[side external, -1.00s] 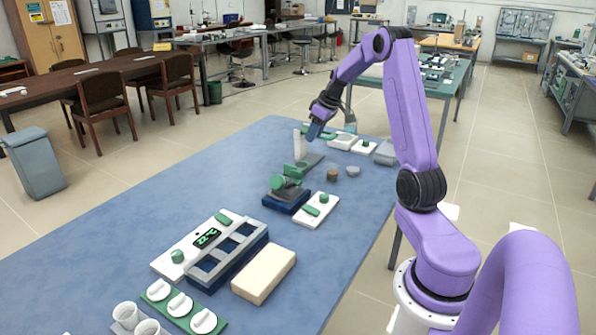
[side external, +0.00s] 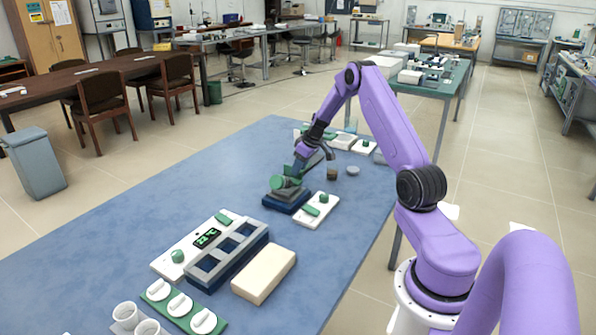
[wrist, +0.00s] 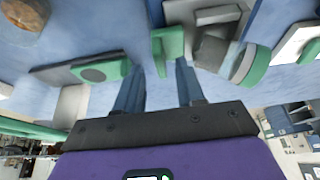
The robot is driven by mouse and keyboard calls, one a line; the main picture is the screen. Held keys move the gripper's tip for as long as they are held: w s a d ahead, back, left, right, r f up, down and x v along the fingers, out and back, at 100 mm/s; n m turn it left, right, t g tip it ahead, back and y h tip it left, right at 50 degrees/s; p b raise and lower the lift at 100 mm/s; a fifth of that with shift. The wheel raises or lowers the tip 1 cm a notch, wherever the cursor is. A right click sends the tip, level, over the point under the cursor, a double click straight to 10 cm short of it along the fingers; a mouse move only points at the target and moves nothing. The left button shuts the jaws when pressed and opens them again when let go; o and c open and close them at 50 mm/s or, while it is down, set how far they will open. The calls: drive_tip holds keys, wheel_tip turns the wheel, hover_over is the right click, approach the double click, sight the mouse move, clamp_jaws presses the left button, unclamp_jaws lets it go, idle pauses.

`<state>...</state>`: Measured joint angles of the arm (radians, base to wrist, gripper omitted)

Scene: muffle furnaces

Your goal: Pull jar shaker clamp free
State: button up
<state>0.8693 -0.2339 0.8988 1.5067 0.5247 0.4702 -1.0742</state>
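The jar shaker (side external: 287,201) stands on the blue table, with a dark blue base and a grey and green jar lying across its top. In the wrist view the jar (wrist: 228,57) lies on its side, right of a green upright piece (wrist: 168,46) that looks like the clamp. My gripper (side external: 296,172) is low at the shaker's upper right side. In the wrist view my gripper (wrist: 158,68) is open, with the green piece ahead between its fingertips. I cannot tell whether a finger touches it. My gripper partly hides the shaker top in the side view.
A white panel with green controls (side external: 316,211) sits right of the shaker. A brown stopper (side external: 332,174) and a grey disc (side external: 353,171) lie behind it. The table's left side is clear.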

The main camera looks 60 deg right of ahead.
sight(294, 178)
drive_tip(key=shift+x, duration=1.15)
drive_tip(key=shift+c, duration=0.3)
clamp_jaws()
drive_tip(key=shift+s+f, duration=0.1)
